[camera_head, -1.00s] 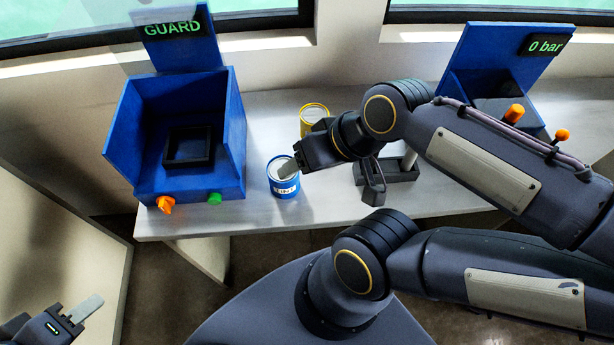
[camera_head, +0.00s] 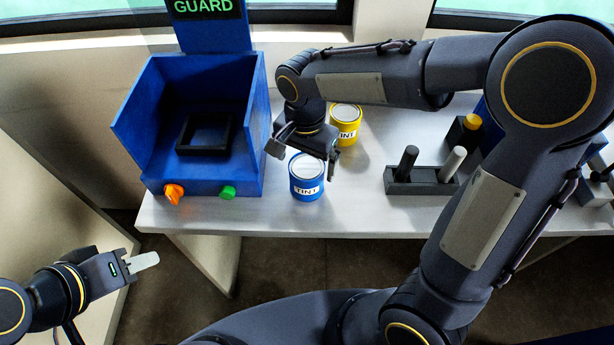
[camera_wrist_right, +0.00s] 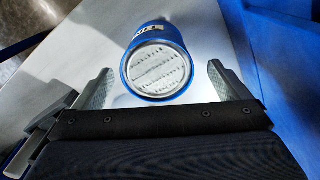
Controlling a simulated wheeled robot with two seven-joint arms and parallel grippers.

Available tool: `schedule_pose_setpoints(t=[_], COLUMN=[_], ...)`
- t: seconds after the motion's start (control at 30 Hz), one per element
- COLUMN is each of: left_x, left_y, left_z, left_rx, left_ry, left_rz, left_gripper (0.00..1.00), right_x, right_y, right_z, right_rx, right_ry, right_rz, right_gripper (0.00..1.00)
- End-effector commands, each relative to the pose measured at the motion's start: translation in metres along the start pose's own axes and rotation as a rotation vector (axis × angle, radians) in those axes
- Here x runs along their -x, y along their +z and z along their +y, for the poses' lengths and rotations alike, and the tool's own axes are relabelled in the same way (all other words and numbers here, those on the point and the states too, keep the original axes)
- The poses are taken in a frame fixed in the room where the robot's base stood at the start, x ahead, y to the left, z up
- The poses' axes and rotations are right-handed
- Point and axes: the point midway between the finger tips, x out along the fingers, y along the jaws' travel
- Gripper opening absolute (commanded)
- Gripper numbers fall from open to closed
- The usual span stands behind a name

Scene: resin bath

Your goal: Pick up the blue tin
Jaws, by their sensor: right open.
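The blue tin (camera_head: 307,188) stands upright on the bench, with a pale lid and a white TINT label facing the front edge. In the right wrist view the blue tin (camera_wrist_right: 155,62) lies ahead of the fingers, its ridged lid facing the camera. My right gripper (camera_head: 305,158) is open, just above and behind the tin; in the wrist view its two fingers (camera_wrist_right: 158,90) are spread wide on either side of the tin, with no visible contact. My left gripper (camera_head: 143,262) is at the lower left, away from the bench; its finger gap does not show clearly.
A yellow TINT tin (camera_head: 345,127) stands close behind and right of the blue one. The blue GUARD box (camera_head: 190,185) with orange and green knobs is on the left. A dark holder (camera_head: 421,187) with two upright pegs stands on the right. The front edge (camera_head: 330,230) is near the blue tin.

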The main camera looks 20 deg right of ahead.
Motion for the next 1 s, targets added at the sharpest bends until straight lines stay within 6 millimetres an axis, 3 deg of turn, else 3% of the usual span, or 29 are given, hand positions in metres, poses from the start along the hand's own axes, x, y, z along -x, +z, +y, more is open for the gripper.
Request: schedule_pose_setpoints(t=[0.3, 0.63, 1.0], left_x=[0.003, 0.003, 0.003], left_y=[-0.001, -0.001, -0.001], left_z=[0.001, 0.001, 0.001], left_rx=[0.0, 0.0, 0.0], left_ry=[0.0, 0.0, 0.0], left_rz=[0.0, 0.0, 0.0], left_gripper=[0.36, 0.36, 0.36], right_x=[-0.045, -0.051, -0.05], right_y=[0.002, 0.002, 0.002], right_z=[0.004, 0.003, 0.003], right_rx=[0.0, 0.001, 0.001], right_ry=[0.004, -0.001, -0.001], right_rz=[-0.002, -0.001, -0.001], right_gripper=[0.95, 0.94, 0.46])
